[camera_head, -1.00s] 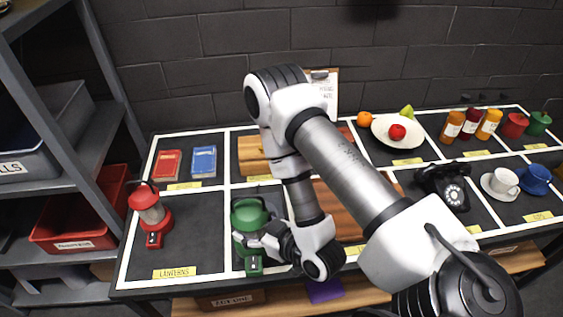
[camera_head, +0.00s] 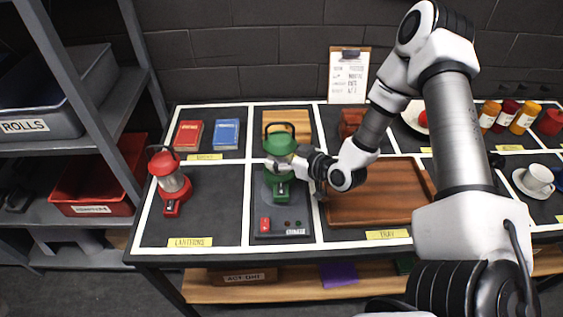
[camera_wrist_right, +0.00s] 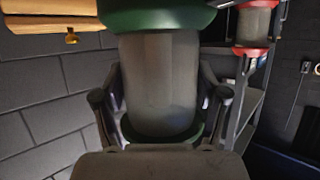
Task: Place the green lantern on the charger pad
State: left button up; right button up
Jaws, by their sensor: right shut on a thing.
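The green lantern (camera_head: 279,143) is upright over the charger pad (camera_head: 263,222), a dark grey block with a red button (camera_head: 265,224) at its front. I cannot tell whether the lantern's base touches the pad or hovers just above it. My right gripper (camera_head: 284,166) is shut on the lantern's middle, reaching in from the right. In the right wrist view the lantern's grey body (camera_wrist_right: 160,85) stands between the two fingers. A red lantern (camera_head: 171,183) stands upright to the left in the section labelled lanterns. My left gripper is not in view.
A wooden tray (camera_head: 375,208) lies right of the pad. Red and blue books (camera_head: 226,134) and a wooden block (camera_head: 288,119) lie behind. A clipboard (camera_head: 348,76) leans on the wall. A shelf with bins (camera_head: 93,185) stands at the left.

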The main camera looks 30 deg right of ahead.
notch_tip(320, 180, down, 3)
jog(key=shift+s+a, duration=0.1)
jog(key=shift+f, duration=0.3)
jog(key=o, duration=1.4)
jog(key=shift+o, duration=1.4)
